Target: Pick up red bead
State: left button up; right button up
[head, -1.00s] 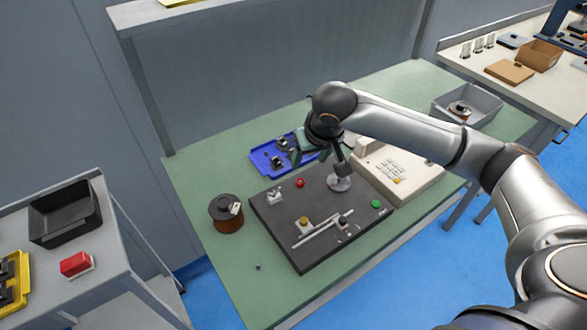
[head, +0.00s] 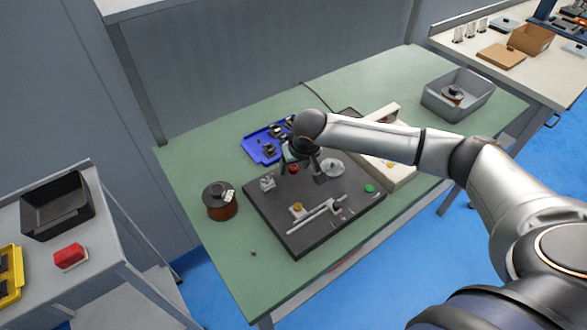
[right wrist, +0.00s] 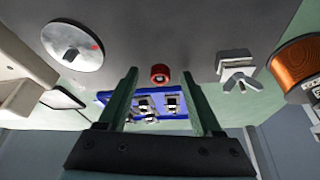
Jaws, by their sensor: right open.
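The red bead (head: 293,169) sits on the dark baseplate (head: 290,235) of the winder, near its back edge. It also shows in the right wrist view (right wrist: 160,74), at the gap between the fingertips. My right gripper (head: 301,173) is open above the back of the plate, its fingers apart and empty. In the right wrist view its fingertips (right wrist: 160,78) stand left and right of the bead; neither visibly touches it. I cannot tell its exact height over the bead. My left gripper does not show.
A round metal disc (head: 333,167) and a wing-nut clamp (head: 268,183) flank the bead on the plate. A blue tray (head: 263,148) of parts lies behind, a copper spool (head: 220,205) at left, and a cream control box (head: 400,172) at right.

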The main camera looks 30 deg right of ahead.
grip_shut()
dwell(0.5)
